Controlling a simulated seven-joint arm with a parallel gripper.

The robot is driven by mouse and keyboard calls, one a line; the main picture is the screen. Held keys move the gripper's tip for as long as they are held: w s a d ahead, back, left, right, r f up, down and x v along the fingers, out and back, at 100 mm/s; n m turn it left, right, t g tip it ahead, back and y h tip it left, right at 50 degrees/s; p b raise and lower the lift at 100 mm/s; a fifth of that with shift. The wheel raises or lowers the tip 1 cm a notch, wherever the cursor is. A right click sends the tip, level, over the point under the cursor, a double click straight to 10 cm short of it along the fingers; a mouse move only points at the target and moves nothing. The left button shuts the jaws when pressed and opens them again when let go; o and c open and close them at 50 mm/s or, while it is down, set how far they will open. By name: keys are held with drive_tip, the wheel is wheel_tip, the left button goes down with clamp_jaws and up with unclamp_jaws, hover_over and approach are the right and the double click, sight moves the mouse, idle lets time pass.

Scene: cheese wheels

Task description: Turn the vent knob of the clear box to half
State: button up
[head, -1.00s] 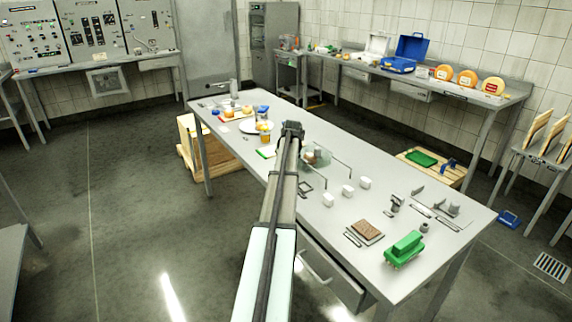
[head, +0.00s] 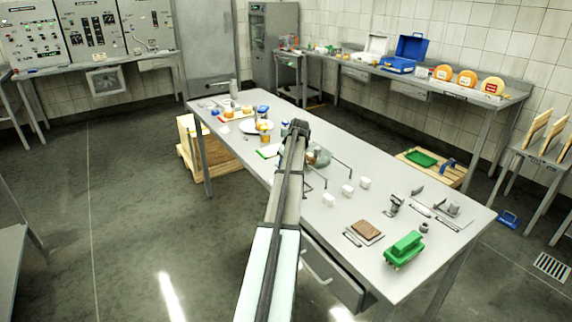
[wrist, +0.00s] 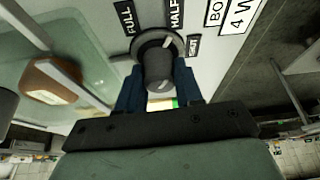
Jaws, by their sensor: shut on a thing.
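The vent knob (wrist: 158,66) is dark grey and round, on a pale panel of the clear box, with the labels FULL, HALF and SHUT around it. A white mark on its collar points up and right, between HALF and SHUT and close to HALF. My gripper (wrist: 159,88) has its blue fingers on either side of the knob, shut on it. The clear box (head: 320,156) stands on the table, partly hidden behind my arm in the head view; the knob is hidden there. A brown-orange thing with a pale label (wrist: 55,82) shows through the clear wall.
A white plate (head: 256,127) and small jars stand at the far end. Bent rods stand beside the box.

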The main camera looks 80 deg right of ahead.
drive_tip(key=shift+a, duration=0.1)
drive_tip(key=o, duration=1)
drive_tip(key=shift+o, duration=0.2)
drive_tip(key=v, duration=1.3)
drive_tip(key=shift+r, duration=0.35)
